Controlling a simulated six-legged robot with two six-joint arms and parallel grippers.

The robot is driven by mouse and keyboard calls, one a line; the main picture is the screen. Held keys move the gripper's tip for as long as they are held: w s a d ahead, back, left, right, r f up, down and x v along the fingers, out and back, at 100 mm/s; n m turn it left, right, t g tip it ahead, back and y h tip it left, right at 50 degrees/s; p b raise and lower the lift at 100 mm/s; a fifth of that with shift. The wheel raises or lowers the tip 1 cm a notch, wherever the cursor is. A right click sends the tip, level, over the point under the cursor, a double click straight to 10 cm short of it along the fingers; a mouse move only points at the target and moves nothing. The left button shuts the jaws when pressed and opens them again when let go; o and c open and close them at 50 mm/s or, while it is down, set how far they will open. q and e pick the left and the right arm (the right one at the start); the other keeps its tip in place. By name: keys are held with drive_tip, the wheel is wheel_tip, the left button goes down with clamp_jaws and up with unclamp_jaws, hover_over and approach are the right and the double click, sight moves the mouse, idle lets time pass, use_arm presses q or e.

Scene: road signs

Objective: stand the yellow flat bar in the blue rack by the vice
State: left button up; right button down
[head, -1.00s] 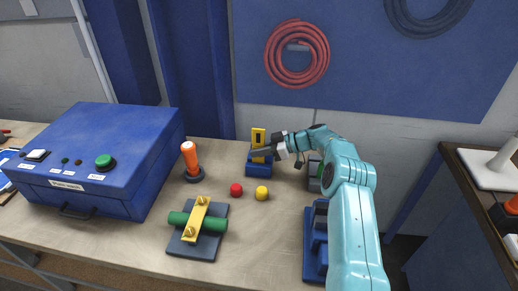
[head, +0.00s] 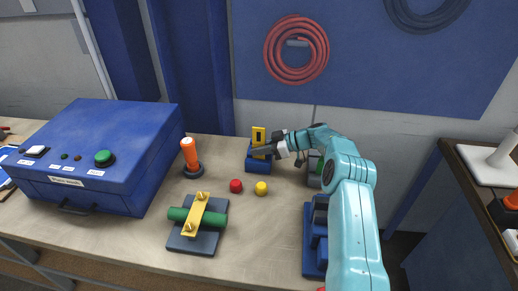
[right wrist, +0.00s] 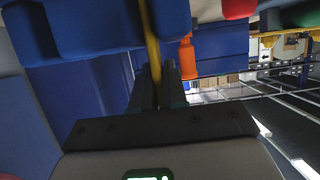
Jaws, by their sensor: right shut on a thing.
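The yellow flat bar (head: 258,136) stands upright at the small blue rack (head: 257,165) at the back of the bench. My right gripper (head: 264,151) reaches in from the right and is shut on the bar, just above the rack. In the right wrist view the bar (right wrist: 151,40) runs from between the fingers (right wrist: 156,88) to blue blocks of the rack (right wrist: 95,28). Its lower end is hidden there, so I cannot tell how deep it sits. A blue vice (head: 313,240) stands nearer, partly behind my right arm. My left gripper is not in view.
A red ball (head: 236,186) and a yellow ball (head: 261,188) lie before the rack. An orange-handled tool (head: 190,155) stands left of it. A yellow strap over a green cylinder (head: 182,215) sits nearer. A blue control box (head: 95,150) fills the left.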

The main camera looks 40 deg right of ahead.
drive_tip(key=shift+f, duration=0.4)
drive_tip(key=c, duration=1.1)
unclamp_jaws()
drive_tip(key=b+v, duration=0.3)
drive_tip(key=v, duration=1.3)
drive_tip(key=shift+b, duration=0.4)
drive_tip(key=shift+s+d, duration=0.1)
drive_tip(key=shift+s, duration=0.05)
